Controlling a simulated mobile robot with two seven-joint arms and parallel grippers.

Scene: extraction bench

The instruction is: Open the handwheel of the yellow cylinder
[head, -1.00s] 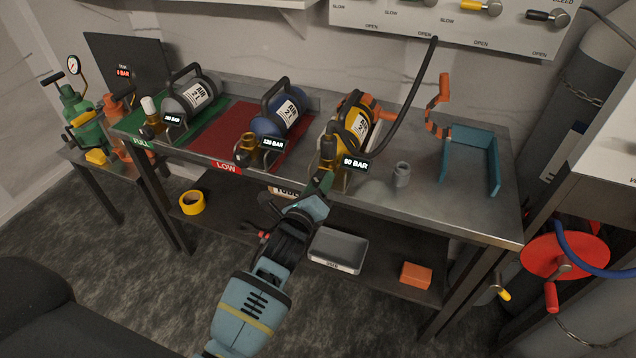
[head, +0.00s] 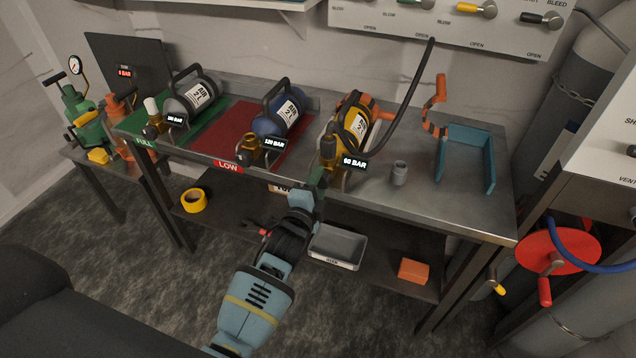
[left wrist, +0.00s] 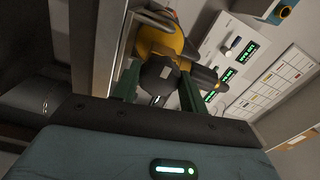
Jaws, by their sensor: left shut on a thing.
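The yellow cylinder (head: 345,124) lies on the steel bench with a black carrying frame around it and a tag reading 60 BAR (head: 354,162) by its valve. It also shows in the left wrist view (left wrist: 160,40). My left gripper (head: 317,182) reaches up to its valve end from the front of the bench. In the left wrist view its green fingers sit on either side of a dark round handwheel (left wrist: 160,74), shut on it. In the head view the handwheel is mostly hidden by the gripper. My right gripper is not in view.
A blue cylinder (head: 279,113) and a grey cylinder (head: 191,95) lie to the left on red and green mats. A small grey fitting (head: 399,173) and a teal holder (head: 466,158) stand to the right.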

